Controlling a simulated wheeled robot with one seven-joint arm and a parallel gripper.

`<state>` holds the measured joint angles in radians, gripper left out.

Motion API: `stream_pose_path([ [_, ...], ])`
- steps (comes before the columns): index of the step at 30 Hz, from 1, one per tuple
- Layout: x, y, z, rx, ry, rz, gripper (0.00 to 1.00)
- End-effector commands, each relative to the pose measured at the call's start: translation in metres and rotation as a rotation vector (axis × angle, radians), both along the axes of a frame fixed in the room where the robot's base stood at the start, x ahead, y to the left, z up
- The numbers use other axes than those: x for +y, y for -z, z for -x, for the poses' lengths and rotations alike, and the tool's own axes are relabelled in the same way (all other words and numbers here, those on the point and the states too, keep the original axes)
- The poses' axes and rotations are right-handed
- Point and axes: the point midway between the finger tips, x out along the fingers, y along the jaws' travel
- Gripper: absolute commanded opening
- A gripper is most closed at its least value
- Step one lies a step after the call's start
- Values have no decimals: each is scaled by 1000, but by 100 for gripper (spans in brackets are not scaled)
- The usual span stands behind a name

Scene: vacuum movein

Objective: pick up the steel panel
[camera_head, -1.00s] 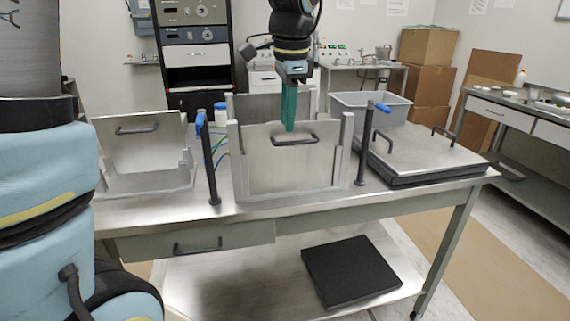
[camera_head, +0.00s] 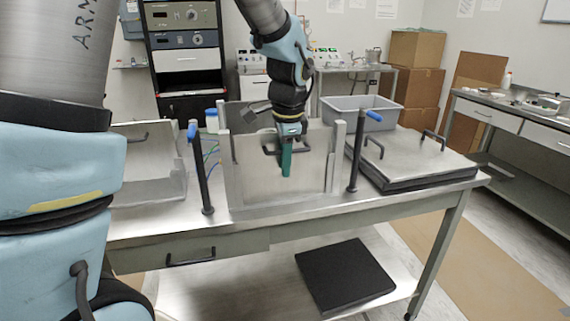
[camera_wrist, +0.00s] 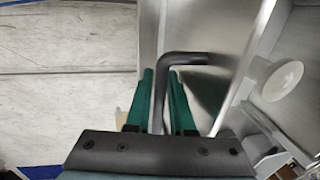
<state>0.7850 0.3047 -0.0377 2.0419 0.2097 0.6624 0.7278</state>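The steel panel (camera_head: 250,172) stands upright in the metal frame on the table, in the middle of the head view. Its dark bar handle (camera_head: 267,151) is near the top of its front face. My gripper (camera_head: 287,165) points down in front of the panel, at the handle. In the wrist view my green fingers (camera_wrist: 160,95) stand on either side of the handle (camera_wrist: 185,57), with the bar between them. The fingers look open, with narrow gaps beside the bar. The panel (camera_wrist: 215,30) shows behind the handle there.
Two black posts with blue tops (camera_head: 203,175) (camera_head: 357,155) flank the frame. Another steel panel (camera_head: 165,155) stands at left, partly behind my arm. A flat lidded steel piece (camera_head: 415,160) with two handles lies at right, before a grey bin (camera_head: 350,108). A black slab (camera_head: 345,275) lies on the lower shelf.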

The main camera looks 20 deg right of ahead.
Motion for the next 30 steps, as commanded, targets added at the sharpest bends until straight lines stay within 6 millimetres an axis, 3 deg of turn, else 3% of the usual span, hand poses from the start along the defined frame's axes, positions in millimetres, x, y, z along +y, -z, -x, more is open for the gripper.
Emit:
stream_pose_path([
  [6, 0, 1, 0, -1, 0, 1, 21],
  [12, 0, 1, 0, 0, -1, 1, 0],
  [30, 0, 1, 0, -1, -1, 1, 0],
])
